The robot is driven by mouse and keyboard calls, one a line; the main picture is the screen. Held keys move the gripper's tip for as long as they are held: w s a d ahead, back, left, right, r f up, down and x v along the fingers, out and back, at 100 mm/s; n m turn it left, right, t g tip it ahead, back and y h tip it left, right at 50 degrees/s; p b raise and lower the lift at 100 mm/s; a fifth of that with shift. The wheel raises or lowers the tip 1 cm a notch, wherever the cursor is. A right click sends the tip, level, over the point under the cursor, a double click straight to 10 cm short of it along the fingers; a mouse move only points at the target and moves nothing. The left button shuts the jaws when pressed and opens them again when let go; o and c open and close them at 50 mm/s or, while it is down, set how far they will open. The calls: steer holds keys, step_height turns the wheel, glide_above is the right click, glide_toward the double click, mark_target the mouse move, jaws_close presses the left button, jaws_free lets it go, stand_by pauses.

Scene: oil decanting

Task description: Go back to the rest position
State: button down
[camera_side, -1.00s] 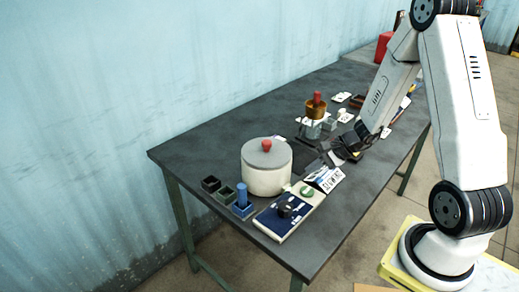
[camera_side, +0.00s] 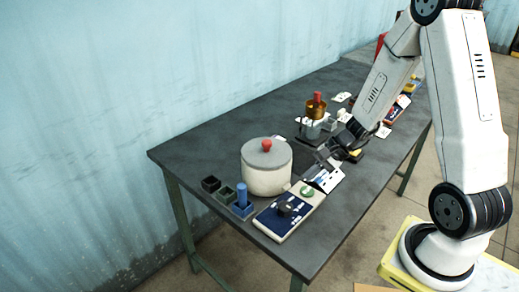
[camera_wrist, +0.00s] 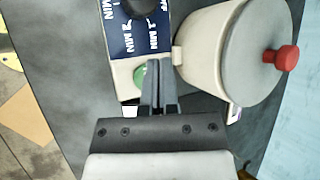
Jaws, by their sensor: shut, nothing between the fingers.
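My gripper (camera_side: 321,160) hangs over the table (camera_side: 205,150), just right of the cream pot (camera_side: 266,178) with its grey lid and red knob. Its fingers are shut with nothing between them. In the wrist view the closed fingertips (camera_wrist: 158,65) point at the timer panel (camera_wrist: 128,45), near its green button (camera_wrist: 140,76) and beside the pot (camera_wrist: 205,50).
A blue cylinder stands in a blue holder (camera_side: 242,210), with a green and a black box (camera_side: 211,184) beside it. An amber vessel with a red top (camera_side: 317,108) stands farther back, near several white cards. The table's front left is clear.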

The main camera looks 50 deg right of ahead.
steer(key=s+a+r+n+g+h, duration=0.1)
steer(key=s+a+r+n+h, duration=0.1)
steer(key=n, duration=0.6)
steer(key=s+a+r+n+g+h, duration=0.1)
steer(key=s+a+r+n+h, duration=0.2)
steer(key=a+n, duration=0.4)
steer(key=shift+s+r+n+h, duration=0.2)
steer(key=shift+r+n+h, duration=0.4)
steer(key=shift+h, duration=0.1)
